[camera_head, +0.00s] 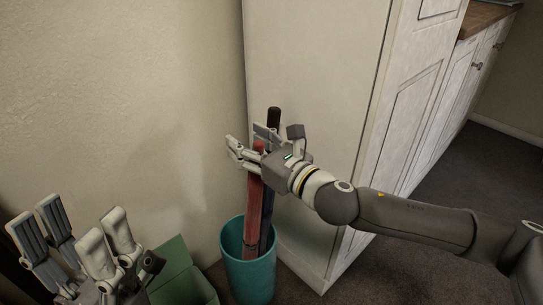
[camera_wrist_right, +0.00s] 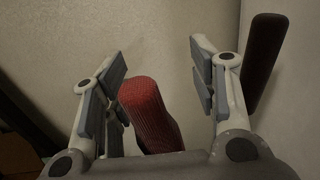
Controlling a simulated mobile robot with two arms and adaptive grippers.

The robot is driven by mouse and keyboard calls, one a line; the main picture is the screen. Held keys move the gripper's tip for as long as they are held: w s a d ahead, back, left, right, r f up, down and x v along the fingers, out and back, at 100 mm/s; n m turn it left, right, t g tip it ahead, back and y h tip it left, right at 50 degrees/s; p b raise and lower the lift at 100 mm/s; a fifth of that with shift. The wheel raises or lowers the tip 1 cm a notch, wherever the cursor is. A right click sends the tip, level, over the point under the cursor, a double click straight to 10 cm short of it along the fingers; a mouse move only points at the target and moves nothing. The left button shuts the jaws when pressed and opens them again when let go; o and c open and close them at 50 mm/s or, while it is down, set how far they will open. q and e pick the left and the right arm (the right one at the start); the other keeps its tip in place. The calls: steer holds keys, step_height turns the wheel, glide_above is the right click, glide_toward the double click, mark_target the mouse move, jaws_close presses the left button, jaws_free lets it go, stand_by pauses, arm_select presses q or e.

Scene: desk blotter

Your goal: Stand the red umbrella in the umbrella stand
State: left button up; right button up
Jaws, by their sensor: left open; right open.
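The red umbrella (camera_head: 254,196) stands nearly upright with its lower end inside the teal umbrella stand (camera_head: 248,277). Its top end (camera_wrist_right: 150,102) shows between the fingers in the right wrist view. My right gripper (camera_head: 238,152) is open around the upper part of the umbrella, with gaps on both sides of it in the wrist view (camera_wrist_right: 158,85). My left gripper (camera_head: 80,235) is open and empty at the lower left, away from the stand. The umbrella's bottom end is hidden inside the stand.
A dark umbrella (camera_head: 273,117) stands in the same stand, just right of the red one; it also shows in the wrist view (camera_wrist_right: 264,55). A green box (camera_head: 180,270) sits left of the stand. A white cabinet (camera_head: 315,100) is close on the right, the wall behind.

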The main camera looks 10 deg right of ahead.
steer(key=v, duration=0.9)
steer(key=shift+s+d, duration=0.2)
steer(key=shift+s, duration=0.05)
steer(key=shift+r, duration=0.1)
stand_by(0.4)
